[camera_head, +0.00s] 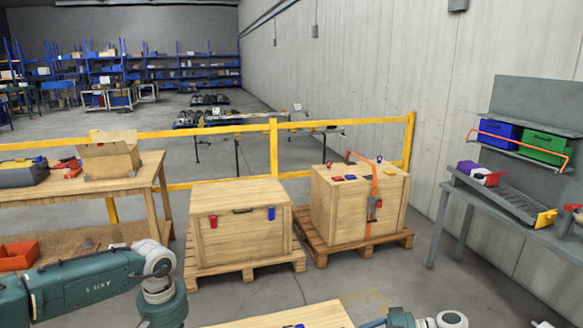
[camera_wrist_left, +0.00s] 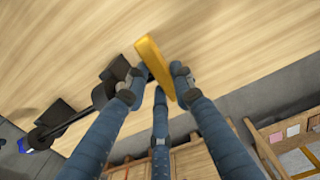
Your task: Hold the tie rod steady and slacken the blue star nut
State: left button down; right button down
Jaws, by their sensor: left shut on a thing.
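In the left wrist view my left gripper (camera_wrist_left: 157,84) is shut on a flat yellow bar (camera_wrist_left: 153,62), whose top end sticks out beyond the fingertips. A dark jointed part (camera_wrist_left: 103,92) lies just left of the fingers. I cannot tell whether the yellow bar or the dark part belongs to the tie rod. A small blue thing (camera_wrist_left: 24,145) shows at the lower left edge, too small to identify as the star nut. The head view shows neither gripper; no tie rod or star nut can be made out there.
A pale wooden tabletop (camera_wrist_left: 235,40) fills the left wrist view behind the fingers; its corner (camera_head: 300,316) shows low in the head view. Beyond are two wooden crates (camera_head: 240,240) (camera_head: 340,205) on pallets, a yellow rail (camera_head: 225,130) and a grey bench (camera_head: 453,200) at right.

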pick_arm(q)
jog(key=shift+w+a+r, duration=0.1)
jog(key=shift+w+r, duration=0.2)
jog(key=shift+w, duration=0.2)
jog(key=c, duration=1.4)
grip_release()
jog(key=shift+f, duration=0.1)
jog(key=shift+w+f, duration=0.1)
jog(key=shift+f, duration=0.1)
jog(key=shift+s, duration=0.2)
